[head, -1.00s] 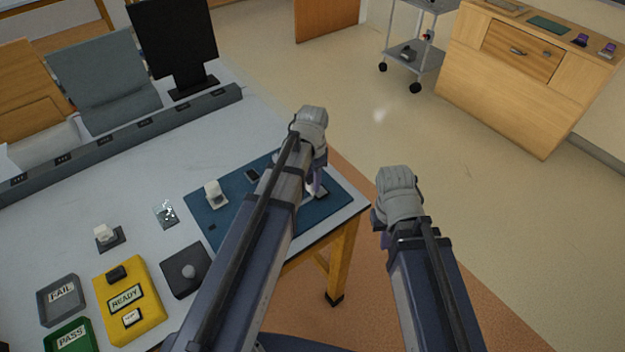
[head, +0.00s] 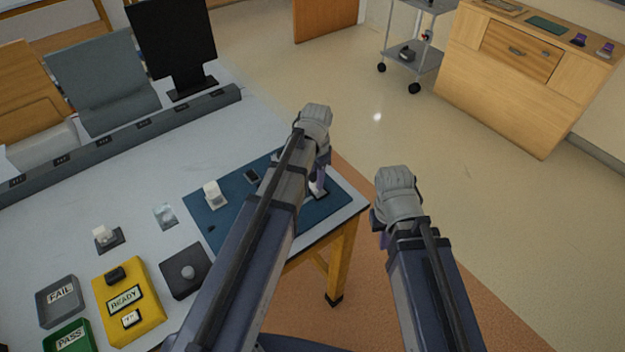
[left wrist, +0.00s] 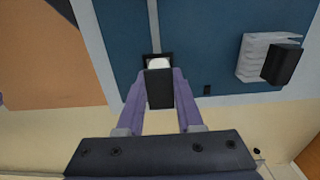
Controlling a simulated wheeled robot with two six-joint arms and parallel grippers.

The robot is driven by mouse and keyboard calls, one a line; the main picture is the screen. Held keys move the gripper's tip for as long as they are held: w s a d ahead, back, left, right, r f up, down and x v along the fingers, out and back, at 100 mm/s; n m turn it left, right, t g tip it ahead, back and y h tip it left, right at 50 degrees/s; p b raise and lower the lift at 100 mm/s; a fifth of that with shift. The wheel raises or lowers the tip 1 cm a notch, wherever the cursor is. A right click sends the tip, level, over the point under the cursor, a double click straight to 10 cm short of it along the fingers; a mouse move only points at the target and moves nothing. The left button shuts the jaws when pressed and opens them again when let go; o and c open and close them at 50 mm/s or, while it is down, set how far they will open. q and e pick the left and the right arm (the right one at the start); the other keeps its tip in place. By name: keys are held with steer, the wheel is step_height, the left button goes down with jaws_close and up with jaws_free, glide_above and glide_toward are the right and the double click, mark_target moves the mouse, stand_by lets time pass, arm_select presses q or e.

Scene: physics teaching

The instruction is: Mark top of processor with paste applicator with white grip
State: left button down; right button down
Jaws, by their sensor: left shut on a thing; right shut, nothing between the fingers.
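My left gripper (head: 318,190) is low over the right part of the blue mat (head: 232,222). In the left wrist view its purple fingers are shut on a black block-like piece (left wrist: 160,90), which looks like the paste applicator; its grip is mostly hidden. Just beyond it, a dark square (left wrist: 143,58) with a white patch inside shows on the mat, likely the processor. I cannot tell whether the held piece touches it. In the head view a dark, light-edged flat thing (head: 321,195) shows under the fingers. My right gripper (head: 377,225) is shut and empty, off the table's right side.
To the left are a clear packet (head: 165,216), a yellow READY tray (head: 148,318), a grey FAIL tray (head: 62,313) and a green PASS tray (head: 52,340).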

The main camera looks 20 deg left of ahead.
arm_select(q)
steer(key=shift+w+d, duration=0.25)
steer(key=shift+w, duration=0.15)
steer(key=shift+w+d, duration=0.65)
steer(key=shift+w, duration=0.1)
steer(key=shift+w+d, duration=0.15)
steer(key=shift+d, duration=0.05)
steer(key=shift+r, duration=0.1)
stand_by(0.5)
step_height(320, 180, up, 7)
steer(key=p, duration=0.7)
steer(key=shift+f, duration=0.25)
